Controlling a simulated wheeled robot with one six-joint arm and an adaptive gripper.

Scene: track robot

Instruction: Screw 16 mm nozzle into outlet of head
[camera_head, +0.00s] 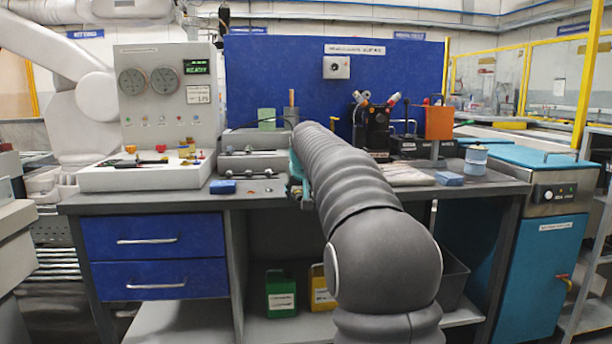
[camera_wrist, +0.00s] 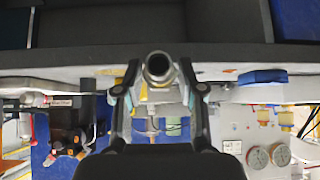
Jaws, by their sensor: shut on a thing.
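My gripper (camera_wrist: 160,75) is shut in the wrist view, its two fingers on either side of a round metal piece with a dark open bore, which looks like the nozzle (camera_wrist: 159,82). The bore faces the camera. In the head view my arm hides the gripper and nozzle; only a teal bit of the gripper (camera_head: 297,178) shows at the arm's left edge, over the bench front. I cannot make out the head or its outlet for certain in either view.
The grey workbench (camera_head: 150,203) carries a gauge panel (camera_head: 165,90) at left, a grey fixture (camera_head: 250,160), a blue block (camera_head: 222,187), a black device (camera_head: 376,128) and an orange block (camera_head: 439,123) at right. Blue drawers (camera_head: 155,240) lie below. The wrist view is upside down.

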